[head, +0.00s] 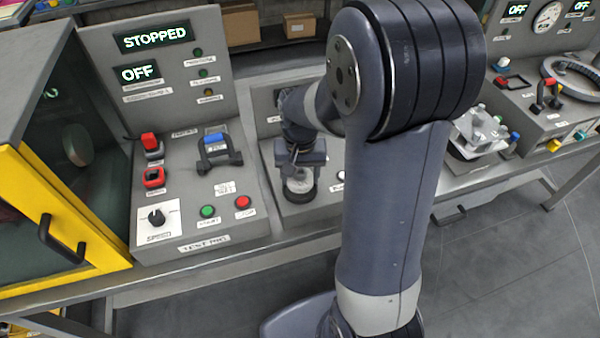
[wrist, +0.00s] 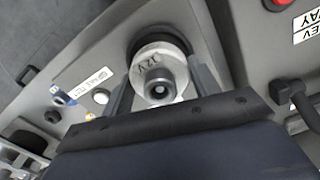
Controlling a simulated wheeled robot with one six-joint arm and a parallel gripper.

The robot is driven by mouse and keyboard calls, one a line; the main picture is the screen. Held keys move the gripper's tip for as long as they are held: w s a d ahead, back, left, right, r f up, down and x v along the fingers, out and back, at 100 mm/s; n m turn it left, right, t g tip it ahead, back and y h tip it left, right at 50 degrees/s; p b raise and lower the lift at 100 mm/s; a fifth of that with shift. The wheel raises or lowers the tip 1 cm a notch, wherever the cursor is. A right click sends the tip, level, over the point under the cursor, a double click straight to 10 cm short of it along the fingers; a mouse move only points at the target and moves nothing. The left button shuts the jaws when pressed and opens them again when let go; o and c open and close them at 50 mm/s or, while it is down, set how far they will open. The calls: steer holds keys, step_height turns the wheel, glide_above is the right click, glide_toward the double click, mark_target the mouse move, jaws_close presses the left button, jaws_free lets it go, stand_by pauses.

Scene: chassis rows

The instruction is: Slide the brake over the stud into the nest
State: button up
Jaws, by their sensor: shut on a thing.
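The brake (wrist: 148,60) is a pale grey round body marked "12V", with a dark round hub at its centre. In the head view the brake (head: 300,182) sits low between the fingers of my gripper (head: 300,165), just above or in a black ring, likely the nest (head: 302,197). In the wrist view my gripper (wrist: 163,82) has one finger on each side of the brake and is shut on it. The black nest (wrist: 172,42) shows behind the brake's far edge. I cannot tell the stud from the brake's hub, nor how deep the brake sits.
A grey test panel (head: 230,185) with a black handle (head: 218,153), red switches and buttons stands left of my gripper. A yellow-framed cabinet (head: 80,235) is at the far left. A white button (wrist: 101,97) lies beside the nest. A clear-covered unit (head: 478,130) stands right of my arm.

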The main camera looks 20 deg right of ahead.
steer(key=shift+f+b, duration=0.65)
steer(key=shift+f, duration=0.25)
steer(key=o, duration=1.4)
step_height(320, 180, up, 11)
steer(key=shift+f, duration=0.1)
step_height(320, 180, down, 11)
steer(key=shift+r, duration=0.1)
steer(key=shift+r+p, duration=0.45)
steer(key=shift+r, duration=0.15)
